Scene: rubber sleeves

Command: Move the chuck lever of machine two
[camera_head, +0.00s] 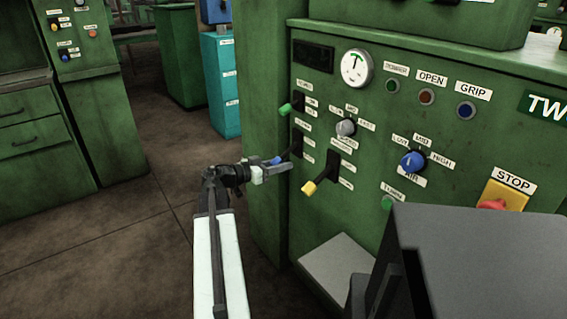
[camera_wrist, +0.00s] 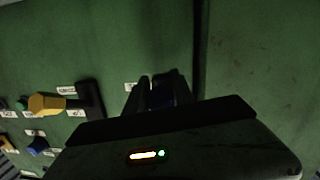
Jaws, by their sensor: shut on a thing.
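The green machine (camera_head: 265,200) carries a sign (camera_head: 548,107) of which "TW" shows. Three levers with coloured grips stand out from slots on its left panel: a green one (camera_head: 285,109) on top, a blue one (camera_head: 277,160) below it and a yellow one (camera_head: 309,187) lower right. The small labels beside them are too blurred to read. My gripper (camera_head: 287,166) is shut on the blue lever, reaching in from the left. In the wrist view my fingers (camera_wrist: 158,92) close around the dark blue grip, and the yellow lever (camera_wrist: 47,104) stands left of them.
A grey ledge (camera_head: 335,262) juts out below the levers. Open floor (camera_head: 120,230) lies left; another green machine (camera_head: 85,70) stands beyond.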

